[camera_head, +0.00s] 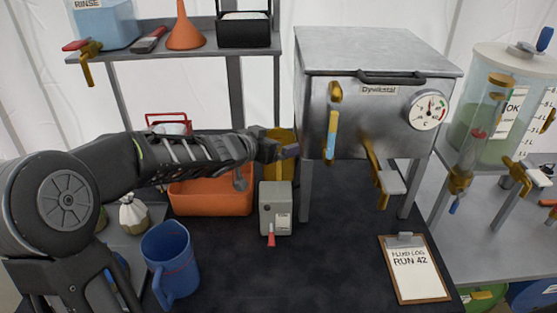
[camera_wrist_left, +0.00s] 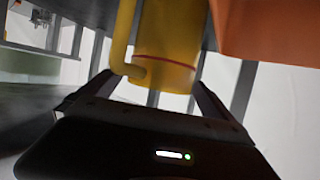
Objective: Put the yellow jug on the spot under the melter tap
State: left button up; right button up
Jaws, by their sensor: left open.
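The yellow jug (camera_head: 272,169) stands behind the grey box on the dark table, left of the melter (camera_head: 360,95). My left gripper (camera_head: 288,150) reaches in front of its upper part and hides some of it. In the left wrist view the jug (camera_wrist_left: 168,45) has a red band and a handle at its left. The open left gripper (camera_wrist_left: 155,95) has its fingers on either side of the jug's near end; contact cannot be told. The brass melter tap (camera_head: 372,158) hangs at the melter's front right. No marked spot is distinguishable below it. My right gripper is not in view.
A grey box with a red lever (camera_head: 275,210) stands just in front of the jug. An orange bin (camera_head: 210,198) is left of it.

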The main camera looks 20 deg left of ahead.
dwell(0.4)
pick_arm(q)
jog(key=c, duration=2)
jog(key=shift+r, duration=0.1)
